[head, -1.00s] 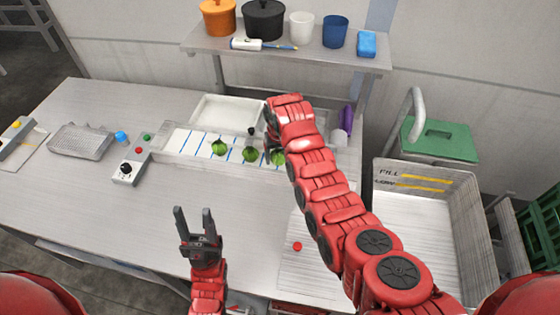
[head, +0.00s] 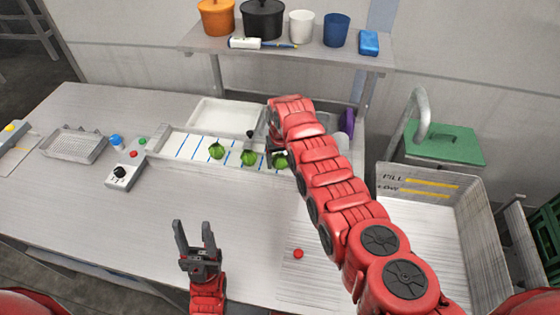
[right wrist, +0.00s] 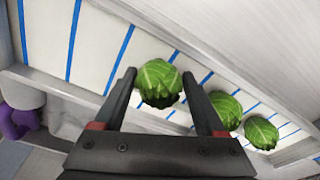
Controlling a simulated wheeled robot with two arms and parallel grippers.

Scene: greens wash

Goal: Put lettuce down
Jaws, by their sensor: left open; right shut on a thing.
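Three green lettuces are in the white strip with blue cross lines (head: 186,147). The left lettuce (head: 216,150) and middle lettuce (head: 248,158) rest on the strip. The right lettuce (head: 281,161) is partly hidden by my right gripper (head: 273,150). In the right wrist view, this lettuce (right wrist: 160,84) sits between the fingertips of my right gripper (right wrist: 160,76), which is shut on it. I cannot tell whether it touches the strip. My left gripper (head: 197,245) is open and empty, fingers up, over the front of the table.
A white tray (head: 225,115) lies behind the strip. A control box with a black knob (head: 121,176) and a perforated metal tray (head: 72,144) are at left. A deep basin (head: 440,210) stands at right. A shelf (head: 290,52) holds pots and cups.

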